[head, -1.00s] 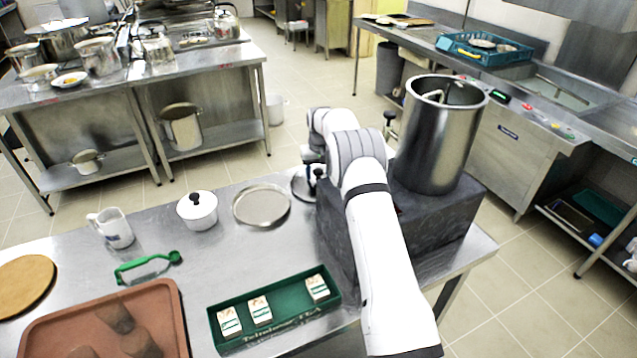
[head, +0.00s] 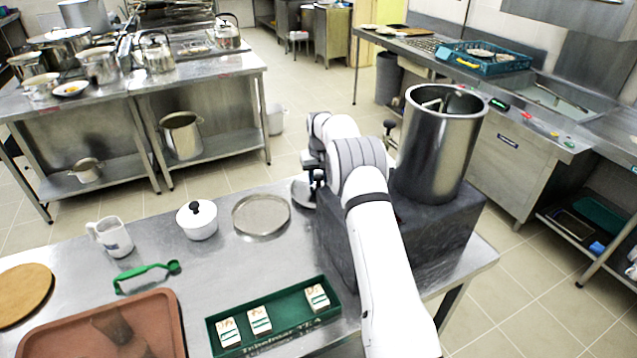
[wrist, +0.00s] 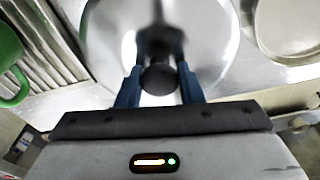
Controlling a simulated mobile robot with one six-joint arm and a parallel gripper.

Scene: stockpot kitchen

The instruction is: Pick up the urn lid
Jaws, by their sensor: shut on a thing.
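The urn lid (wrist: 112,45) is a shiny round steel disc with a dark knob (wrist: 158,80), filling the upper middle of the wrist view. My gripper (wrist: 158,74) has its two blue fingers on either side of the knob and is shut on it. In the head view a sliver of the lid (head: 302,192) shows left of my arm, by the dark block; my arm hides the rest. I cannot tell whether the lid touches the table. The tall steel urn (head: 436,150) stands open-topped on the dark block (head: 440,235).
A round metal tray (head: 261,215) and white lidded pot (head: 197,220) stand left of the lid. A green tea box (head: 285,318), a green-handled tool (head: 147,272), a white jug (head: 110,237) and a brown tray (head: 60,330) are nearer. Bare tabletop lies between them.

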